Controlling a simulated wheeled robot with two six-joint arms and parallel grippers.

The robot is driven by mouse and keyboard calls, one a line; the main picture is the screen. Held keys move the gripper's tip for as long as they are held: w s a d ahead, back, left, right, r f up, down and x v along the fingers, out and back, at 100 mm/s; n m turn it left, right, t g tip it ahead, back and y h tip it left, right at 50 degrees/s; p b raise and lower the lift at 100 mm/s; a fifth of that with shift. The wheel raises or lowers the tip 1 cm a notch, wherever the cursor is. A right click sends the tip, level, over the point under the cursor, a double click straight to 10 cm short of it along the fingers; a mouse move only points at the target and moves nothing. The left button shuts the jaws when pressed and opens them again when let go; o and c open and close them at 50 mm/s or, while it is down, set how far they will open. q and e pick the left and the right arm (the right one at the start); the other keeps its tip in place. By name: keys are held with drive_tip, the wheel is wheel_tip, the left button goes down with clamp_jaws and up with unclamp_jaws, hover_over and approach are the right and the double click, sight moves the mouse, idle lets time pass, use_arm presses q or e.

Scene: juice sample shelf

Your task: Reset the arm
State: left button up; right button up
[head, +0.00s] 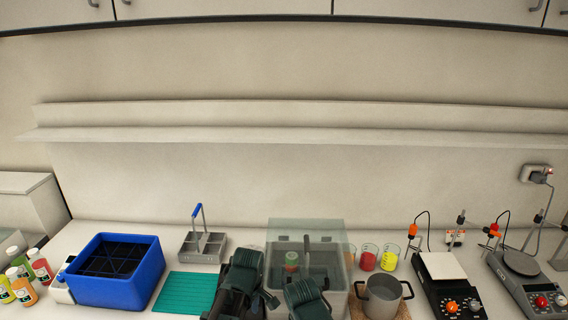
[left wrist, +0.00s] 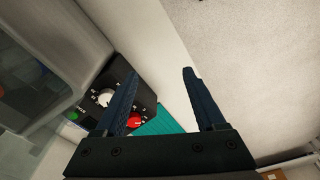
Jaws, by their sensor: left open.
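My left gripper (left wrist: 159,74) is open and empty in the left wrist view, its two dark fingers spread apart. Beyond the fingers are a black panel with a white and a red knob (left wrist: 137,119) and part of the teal mat (left wrist: 165,120). In the head view, dark green arm parts of mine rise at the bottom middle, in front of the clear-lidded bath (head: 335,235). I cannot make out fingertips there. My right gripper cannot be identified in either view.
A blue crate (head: 146,283) and the teal mat (head: 186,291) lie to the left, with a grey caddy (head: 188,246) behind. Several bottles (head: 40,265) stand far left. A pot (head: 382,298), cups (head: 368,257) and two devices (head: 450,294) (head: 521,262) stand right. The wall shelf (head: 290,137) is bare.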

use_arm(q)
drive_tip(key=s+d+f+m+b, duration=0.4)
drive_tip(key=s+f+m+b, duration=0.2)
drive_tip(key=s+m, duration=0.5)
drive_tip(key=shift+f+m+g, duration=0.4)
drive_tip(key=shift+f+m, duration=0.35)
drive_tip(key=shift+m, duration=1.75)
drive_tip(key=shift+d, duration=0.1)
